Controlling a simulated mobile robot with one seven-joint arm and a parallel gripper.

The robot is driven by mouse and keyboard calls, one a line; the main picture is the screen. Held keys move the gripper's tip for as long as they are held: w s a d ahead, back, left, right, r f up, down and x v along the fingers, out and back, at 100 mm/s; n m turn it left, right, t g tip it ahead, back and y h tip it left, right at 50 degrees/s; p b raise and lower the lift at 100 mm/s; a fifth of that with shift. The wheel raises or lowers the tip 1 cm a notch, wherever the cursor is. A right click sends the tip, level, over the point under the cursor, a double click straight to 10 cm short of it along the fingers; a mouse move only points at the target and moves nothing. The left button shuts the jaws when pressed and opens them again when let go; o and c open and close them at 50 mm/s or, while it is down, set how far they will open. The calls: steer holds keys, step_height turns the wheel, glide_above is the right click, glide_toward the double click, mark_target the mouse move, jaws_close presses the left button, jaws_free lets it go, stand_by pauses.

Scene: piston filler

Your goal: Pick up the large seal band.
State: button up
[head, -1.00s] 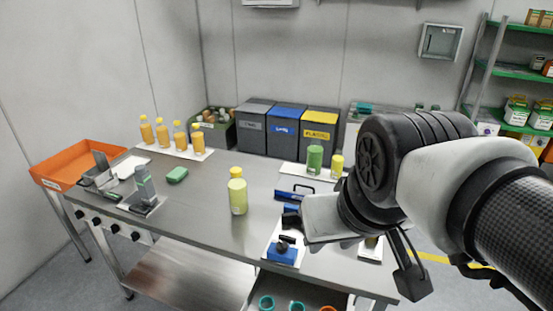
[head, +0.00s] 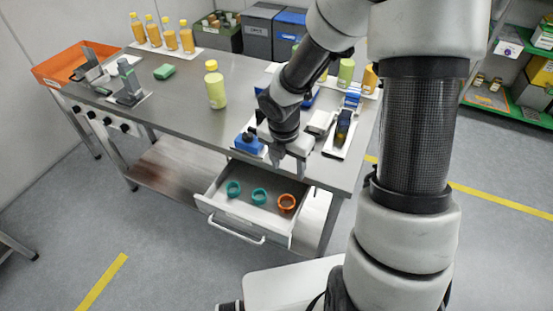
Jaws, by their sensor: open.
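Three ring-shaped bands lie in the open drawer (head: 228,206) under the table. An orange band (head: 286,203) is at the right and looks slightly larger than the two teal ones. One teal band (head: 259,196) is in the middle and another teal band (head: 233,189) is at the left. No size label is readable. My gripper (head: 287,163) points down by the table's front edge, above and behind the orange band in the picture. It is open, apart from the bands, and appears empty.
The steel table (head: 190,105) bears a yellow-green bottle (head: 215,88), a blue device (head: 249,143) beside my gripper and a green sponge (head: 164,72). Several orange bottles (head: 170,38) stand at the back left. The drawer handle (head: 236,231) juts out in front. Floor ahead is clear.

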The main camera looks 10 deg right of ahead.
steer(key=n+b, duration=0.1)
steer(key=b, duration=0.3)
glide_toward(288, 197)
steer(key=shift+s+f, duration=0.25)
steer(key=shift+f, duration=0.25)
steer(key=shift+s+f, duration=0.25)
steer(key=shift+f, duration=0.25)
step_height(288, 197, down, 4)
steer(key=shift+s+f+b, duration=0.1)
steer(key=shift+f+b, duration=0.1)
steer(key=shift+b, duration=0.45)
steer(key=shift+f, duration=0.35)
steer(key=c, duration=0.8)
